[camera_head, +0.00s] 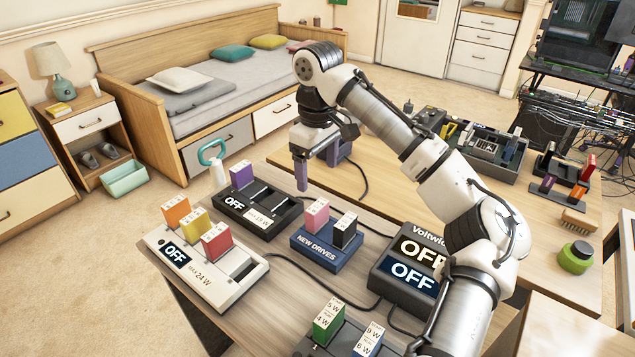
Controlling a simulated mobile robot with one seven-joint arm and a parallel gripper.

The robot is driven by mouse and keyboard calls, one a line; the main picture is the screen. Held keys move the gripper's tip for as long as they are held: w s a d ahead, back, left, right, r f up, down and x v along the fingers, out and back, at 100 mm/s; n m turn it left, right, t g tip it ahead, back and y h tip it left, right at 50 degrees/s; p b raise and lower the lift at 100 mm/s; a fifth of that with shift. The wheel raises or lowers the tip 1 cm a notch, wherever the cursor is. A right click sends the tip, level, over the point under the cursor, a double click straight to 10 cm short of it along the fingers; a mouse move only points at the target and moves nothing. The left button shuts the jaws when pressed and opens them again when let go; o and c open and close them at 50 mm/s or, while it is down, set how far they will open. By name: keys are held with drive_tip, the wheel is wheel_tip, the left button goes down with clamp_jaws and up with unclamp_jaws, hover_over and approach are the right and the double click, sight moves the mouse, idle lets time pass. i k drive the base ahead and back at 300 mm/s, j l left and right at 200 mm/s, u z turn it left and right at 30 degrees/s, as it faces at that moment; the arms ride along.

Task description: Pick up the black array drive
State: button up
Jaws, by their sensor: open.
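A black drive (345,235) with a white label on top stands upright in the blue "NEW DRIVES" holder (318,250). A pink drive (317,217) stands beside it on the left. My gripper (316,172) is above and behind the holder, pointing down with its purple fingers apart. Nothing shows between the fingers, and the gripper is clear of both drives.
A white dock (225,285) with orange, yellow and red drives reads OFF. A black dock (235,218) holds a purple drive (242,175). The Voltwise display box (385,285) sits right of the holder. Another dock (345,340) with green and blue drives is in front.

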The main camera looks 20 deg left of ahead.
sight(345, 234)
drive_tip(key=k, duration=1)
